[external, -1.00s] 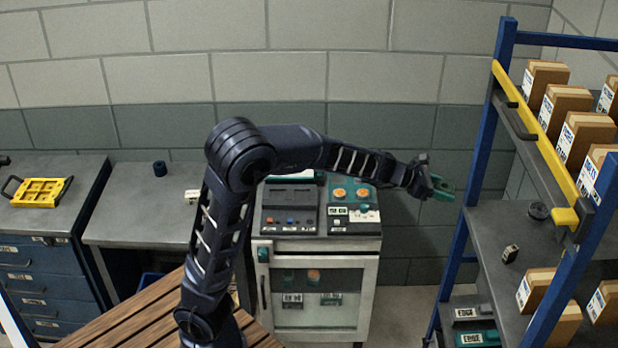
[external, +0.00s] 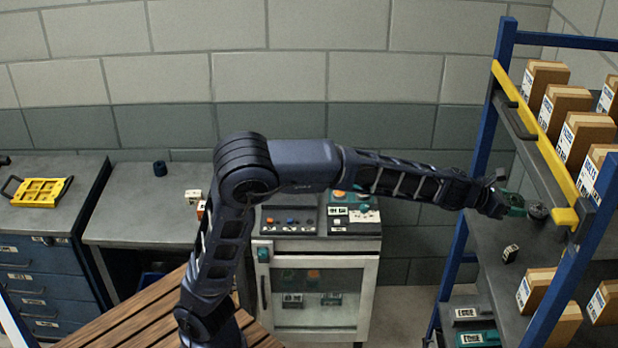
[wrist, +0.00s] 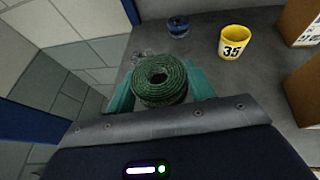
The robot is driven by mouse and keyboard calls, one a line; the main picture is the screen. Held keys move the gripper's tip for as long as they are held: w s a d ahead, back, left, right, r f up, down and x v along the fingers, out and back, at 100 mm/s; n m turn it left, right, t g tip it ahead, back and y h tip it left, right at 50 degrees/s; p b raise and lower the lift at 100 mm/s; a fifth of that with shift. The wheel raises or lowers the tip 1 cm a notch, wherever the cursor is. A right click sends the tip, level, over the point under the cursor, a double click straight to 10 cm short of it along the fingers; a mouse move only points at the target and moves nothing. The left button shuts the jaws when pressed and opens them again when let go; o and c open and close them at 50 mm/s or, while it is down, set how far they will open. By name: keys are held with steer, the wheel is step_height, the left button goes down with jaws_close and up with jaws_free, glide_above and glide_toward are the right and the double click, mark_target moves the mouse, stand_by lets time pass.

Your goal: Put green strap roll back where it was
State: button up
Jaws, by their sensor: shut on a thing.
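The green strap roll (wrist: 160,80) is a dark green coil with a round hole. In the wrist view it sits between the two teal fingers of my gripper (wrist: 160,92), which is shut on it. In the external view my gripper (external: 513,203) is at the left end of the middle shelf (external: 490,232) of the blue rack. The roll is hard to make out there. The grey shelf (wrist: 215,78) shows around and behind the roll in the wrist view. I cannot tell whether the roll touches the shelf.
A blue roll (wrist: 178,27) and a yellow tub marked 35 (wrist: 233,42) stand beyond the roll. Cardboard boxes (wrist: 305,85) are on the right. A blue rack post (external: 482,130) and yellow rail (external: 535,125) are near my arm. Bare shelf lies between the roll and tub.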

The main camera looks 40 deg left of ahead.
mark_target(495, 236)
steer(key=shift+d, duration=0.2)
steer(key=shift+d+f, duration=0.1)
steer(key=shift+f, duration=4.8)
steer(key=o, duration=1.1)
steer(key=shift+f, duration=0.1)
steer(key=shift+o, duration=0.2)
steer(key=shift+s+a+r, duration=0.3)
steer(key=shift+s, duration=0.05)
steer(key=v, duration=1.1)
